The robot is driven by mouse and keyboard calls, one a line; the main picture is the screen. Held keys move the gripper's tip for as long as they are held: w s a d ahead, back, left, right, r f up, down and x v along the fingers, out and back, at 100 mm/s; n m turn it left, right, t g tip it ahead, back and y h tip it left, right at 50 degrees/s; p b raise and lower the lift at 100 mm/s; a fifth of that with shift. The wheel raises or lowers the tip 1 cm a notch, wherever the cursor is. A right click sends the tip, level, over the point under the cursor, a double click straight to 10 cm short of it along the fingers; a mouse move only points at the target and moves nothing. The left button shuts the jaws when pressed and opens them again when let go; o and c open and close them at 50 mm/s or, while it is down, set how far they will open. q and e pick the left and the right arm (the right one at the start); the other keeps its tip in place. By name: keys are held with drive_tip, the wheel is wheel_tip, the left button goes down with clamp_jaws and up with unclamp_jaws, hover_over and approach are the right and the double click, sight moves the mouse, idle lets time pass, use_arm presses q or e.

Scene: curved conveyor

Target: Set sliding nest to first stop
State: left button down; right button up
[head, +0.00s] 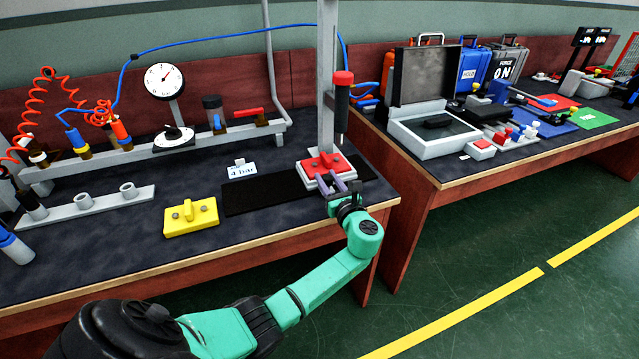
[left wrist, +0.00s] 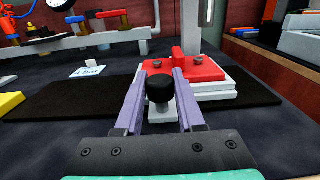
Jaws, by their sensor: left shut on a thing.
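The sliding nest (head: 311,183), a white stepped block with a red plate (head: 321,162) on top, sits on a black strip (head: 262,192) under a grey upright column. In the left wrist view the nest (left wrist: 220,100) is ahead and slightly right. A black round knob (left wrist: 160,88) on a pale post stands at its near side. My left gripper (head: 343,181) has its lavender fingers on either side of this knob and is shut on it. The finger contact is partly hidden in the head view. No stop is clearly recognisable. My right gripper is not in view.
A red-topped black plunger (head: 342,95) hangs on the column (head: 327,60) above the nest. A yellow block (head: 191,216) lies left of the strip, and a "4 bar" card (head: 241,171) stands behind it. The strip is bare left of the nest.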

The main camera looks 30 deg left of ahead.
use_arm(q)
drive_tip(key=shift+w+d+f, duration=0.15)
drive_tip(key=shift+w+d, duration=0.15)
drive_tip(key=c, duration=0.5)
unclamp_jaws()
drive_tip(key=v, duration=1.4)
drive_tip(key=shift+s+d, duration=0.15)
drive_tip(key=shift+d, duration=0.05)
